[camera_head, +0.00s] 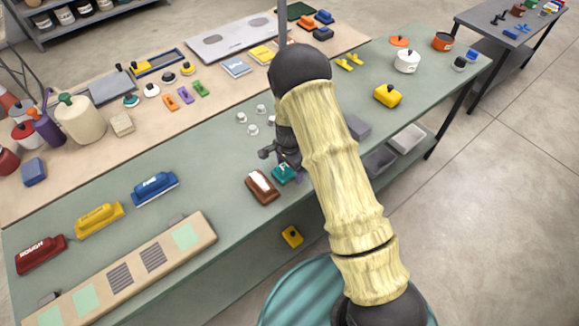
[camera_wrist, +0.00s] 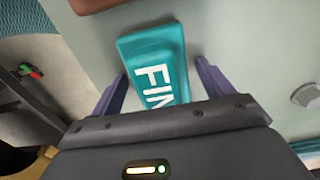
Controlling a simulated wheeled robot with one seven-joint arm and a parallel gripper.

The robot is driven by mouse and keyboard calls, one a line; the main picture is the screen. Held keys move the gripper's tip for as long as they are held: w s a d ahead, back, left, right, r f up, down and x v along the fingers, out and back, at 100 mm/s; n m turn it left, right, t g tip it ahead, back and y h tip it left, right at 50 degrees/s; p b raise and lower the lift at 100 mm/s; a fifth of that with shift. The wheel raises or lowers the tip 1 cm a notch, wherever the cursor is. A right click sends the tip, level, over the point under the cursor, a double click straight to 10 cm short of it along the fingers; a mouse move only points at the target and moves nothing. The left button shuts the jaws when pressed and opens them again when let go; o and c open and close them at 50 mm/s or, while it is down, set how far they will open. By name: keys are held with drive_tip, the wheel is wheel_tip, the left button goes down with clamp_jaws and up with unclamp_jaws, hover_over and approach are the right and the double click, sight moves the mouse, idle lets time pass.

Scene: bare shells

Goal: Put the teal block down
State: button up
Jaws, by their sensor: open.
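The teal block (camera_wrist: 155,45), with white letters reading "FIN" and the rest hidden, lies on the green table top (camera_wrist: 230,30) in the wrist view. My gripper (camera_wrist: 157,80) is open, with one purple finger on either side of the block and a visible gap at each. In the head view the teal block (camera_head: 284,173) sits near the table's front edge, just right of a brown block with a white top (camera_head: 262,187). My gripper (camera_head: 290,165) is there beside it, partly hidden by my arm.
Blue (camera_head: 155,188), yellow (camera_head: 99,219) and red (camera_head: 40,254) blocks stand in a row to the left, behind a long board with patches (camera_head: 205,226). Several small white knobs (camera_head: 252,129) stand behind the gripper. A grey block (camera_head: 357,127) is right of my arm.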

wheel_tip(320, 180, up, 12)
drive_tip(key=shift+r+b, duration=0.15)
drive_tip(key=shift+b, duration=1.1)
drive_tip(key=s+d+r+n+t, duration=0.1)
drive_tip(key=s+d+r+n, duration=0.4)
drive_tip(key=s, duration=0.5)
drive_tip(key=s+d+r+n+t, duration=0.1)
drive_tip(key=s+d+r+n, duration=0.3)
drive_tip(key=s, duration=0.6)
drive_tip(key=shift+d+r+n+t, duration=0.3)
drive_tip(key=shift+d+r+n, duration=0.05)
drive_tip(key=shift+d+n, duration=0.75)
